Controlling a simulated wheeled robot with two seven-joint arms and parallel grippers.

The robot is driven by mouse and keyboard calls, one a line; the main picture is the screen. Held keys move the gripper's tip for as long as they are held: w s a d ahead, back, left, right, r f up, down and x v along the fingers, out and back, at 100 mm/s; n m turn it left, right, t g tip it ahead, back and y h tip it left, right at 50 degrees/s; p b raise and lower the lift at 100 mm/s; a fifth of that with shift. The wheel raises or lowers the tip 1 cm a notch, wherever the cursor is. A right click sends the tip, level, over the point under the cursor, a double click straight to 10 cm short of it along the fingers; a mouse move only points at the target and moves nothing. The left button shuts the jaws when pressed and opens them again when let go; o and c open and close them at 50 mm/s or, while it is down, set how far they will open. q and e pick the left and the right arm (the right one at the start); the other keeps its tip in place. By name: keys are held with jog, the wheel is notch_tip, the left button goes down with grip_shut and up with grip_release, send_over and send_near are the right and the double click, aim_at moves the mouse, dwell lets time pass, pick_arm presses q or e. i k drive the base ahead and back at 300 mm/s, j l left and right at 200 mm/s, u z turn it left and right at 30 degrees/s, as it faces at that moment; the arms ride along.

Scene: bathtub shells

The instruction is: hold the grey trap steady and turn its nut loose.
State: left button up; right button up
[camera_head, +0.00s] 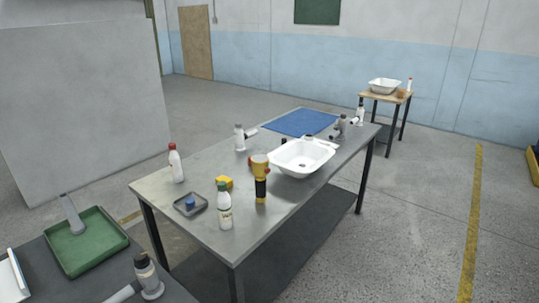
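Neither of my grippers shows in the head view. A grey trap-like fitting (341,127) stands on the steel table (205,238) at the right of the white basin, close to its rim; its nut is too small to make out. Another grey fitting (150,279) with a dark band near its top and a side pipe stands on the dark near table (75,284) at the bottom left. I cannot tell for sure which one is the task's grey trap. Paler trap-like fittings stand behind the basin (239,137) and at the table's far right end (360,114).
A green tray (110,243) lies nearer.

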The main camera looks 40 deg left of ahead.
aim_at(140, 258)
jog(key=i+u, duration=0.2)
jog(key=i, duration=0.3)
jog(key=i+u, duration=0.15)
jog(key=i, duration=0.3)
jog(key=i+l+u, duration=0.2)
jog(key=i, duration=0.25)
jog(key=i+l+u, duration=0.15)
jog(key=i, duration=0.35)
jog(key=i+u, duration=0.1)
jog(key=u, duration=0.4)
jog(key=i+u, duration=0.15)
jog(key=u, duration=0.3)
jog(key=i+l+u, duration=0.1)
jog(key=u, duration=0.4)
jog(key=i+l+u, duration=0.1)
jog(key=u, duration=0.4)
jog(key=l+u, duration=0.15)
jog(key=u, duration=0.3)
jog(key=i+l, duration=0.05)
